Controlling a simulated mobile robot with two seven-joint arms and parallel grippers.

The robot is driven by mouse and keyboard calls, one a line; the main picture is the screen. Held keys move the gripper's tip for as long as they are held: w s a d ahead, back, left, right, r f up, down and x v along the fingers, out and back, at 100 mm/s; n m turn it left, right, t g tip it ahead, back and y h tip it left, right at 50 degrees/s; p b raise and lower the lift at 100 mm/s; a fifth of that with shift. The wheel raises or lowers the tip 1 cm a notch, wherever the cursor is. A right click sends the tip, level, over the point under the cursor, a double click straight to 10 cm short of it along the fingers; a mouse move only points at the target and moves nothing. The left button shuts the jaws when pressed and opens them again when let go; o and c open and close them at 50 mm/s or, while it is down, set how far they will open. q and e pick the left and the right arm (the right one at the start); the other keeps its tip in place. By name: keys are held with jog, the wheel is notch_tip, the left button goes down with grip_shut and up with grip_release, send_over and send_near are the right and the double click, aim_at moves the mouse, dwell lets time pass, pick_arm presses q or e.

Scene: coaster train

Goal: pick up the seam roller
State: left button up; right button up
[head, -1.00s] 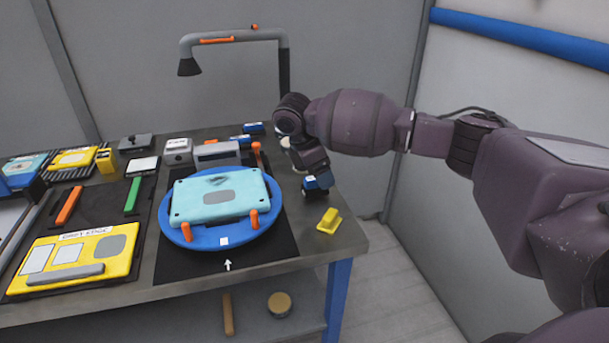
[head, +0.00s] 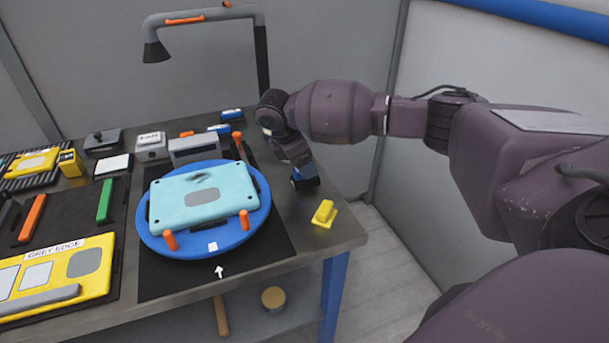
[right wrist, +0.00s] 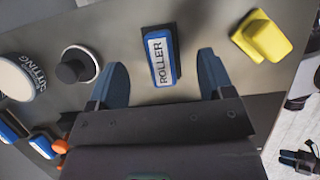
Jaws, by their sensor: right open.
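The seam roller (right wrist: 161,58) is a dark block with a blue edge and a white label reading ROLLER. In the right wrist view it lies on the grey bench top, in line with the gap between the two dark blue fingers of my right gripper (right wrist: 161,64). The fingers are open, one on each side, with space around the block; no contact shows. In the head view my right gripper (head: 299,166) is low over the bench's right part, and it largely hides the roller. My left gripper is not in view.
A yellow block (head: 324,213) sits right of the gripper near the bench edge. A blue turntable (head: 251,231) carrying a teal panel (head: 203,195) is to the left. A round black-topped item (right wrist: 76,68) and a white tub (right wrist: 17,78) stand near the left finger.

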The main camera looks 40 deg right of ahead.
jog(key=shift+d+f, duration=0.1)
jog(key=shift+f, duration=0.2)
jog(key=x, duration=0.3)
jog(key=shift+f+b, duration=0.3)
jog(key=shift+b, duration=0.05)
jog(key=shift+f, duration=0.45)
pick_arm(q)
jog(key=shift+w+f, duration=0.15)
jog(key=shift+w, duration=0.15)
pick_arm(e)
jog(key=c, duration=1.2)
jog(key=shift+r, duration=0.1)
pick_arm(q)
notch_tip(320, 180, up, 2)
jog(key=p, duration=0.2)
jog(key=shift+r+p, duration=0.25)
jog(key=shift+p, duration=0.1)
pick_arm(e)
notch_tip(320, 180, up, 20)
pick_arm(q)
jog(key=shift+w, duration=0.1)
